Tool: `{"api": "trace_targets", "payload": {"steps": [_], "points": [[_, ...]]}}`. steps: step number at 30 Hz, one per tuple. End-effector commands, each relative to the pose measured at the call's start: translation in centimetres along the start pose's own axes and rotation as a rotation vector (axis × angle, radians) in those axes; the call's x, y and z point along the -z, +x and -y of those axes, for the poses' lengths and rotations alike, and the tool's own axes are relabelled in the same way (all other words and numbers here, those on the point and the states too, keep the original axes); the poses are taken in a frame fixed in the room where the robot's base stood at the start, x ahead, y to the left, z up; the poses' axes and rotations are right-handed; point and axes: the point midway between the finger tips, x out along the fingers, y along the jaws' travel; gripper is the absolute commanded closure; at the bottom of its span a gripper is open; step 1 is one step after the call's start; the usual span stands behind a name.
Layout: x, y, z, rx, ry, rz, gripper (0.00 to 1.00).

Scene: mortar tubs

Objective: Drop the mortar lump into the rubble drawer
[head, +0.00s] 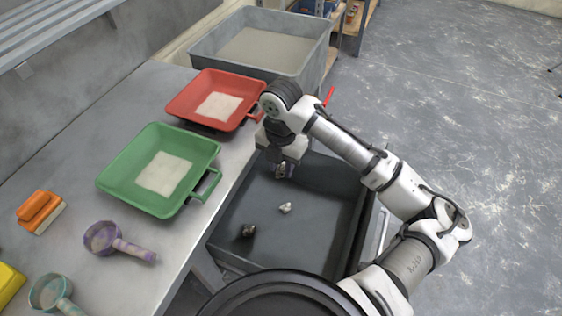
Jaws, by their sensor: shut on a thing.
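The rubble drawer (330,240) is a dark grey open bin, pulled out beside the bench. My gripper (284,172) points down over the back part of the drawer. Its fingers are shut on a small greyish piece, the mortar lump, which is mostly hidden between them. How high it hangs above the drawer floor is hard to tell. A pale lump (285,208) and a darker brownish lump (248,231) lie apart on the drawer floor.
On the bench (190,240) stand a red tub (180,96) and a green tub (125,178), each holding pale mortar. A purple scoop (133,249), a teal scoop (50,293) and an orange float (35,206) lie nearby. A large grey tub (318,62) stands behind.

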Motion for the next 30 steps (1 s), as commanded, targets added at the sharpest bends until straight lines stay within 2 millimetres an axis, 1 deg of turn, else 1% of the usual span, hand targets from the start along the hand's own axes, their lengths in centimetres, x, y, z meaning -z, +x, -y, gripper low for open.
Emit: {"api": "trace_targets", "payload": {"steps": [7, 8, 13, 23, 26, 29, 30], "points": [[0.0, 0.1, 0.0, 0.0, 0.0, 0.0, 0.94], [0.0, 0.1, 0.0, 0.0, 0.0, 0.0, 0.68], [0.0, 0.1, 0.0, 0.0, 0.0, 0.0, 0.46], [0.0, -0.1, 0.0, 0.0, 0.0, 0.001, 0.45], [-0.1, -1.1, -0.1, -0.001, 0.0, 0.003, 0.45], [0.0, -2.8, -0.1, -0.003, -0.001, 0.004, 0.45], [-0.1, -3.7, -0.1, -0.002, -0.001, 0.004, 0.45]]}}
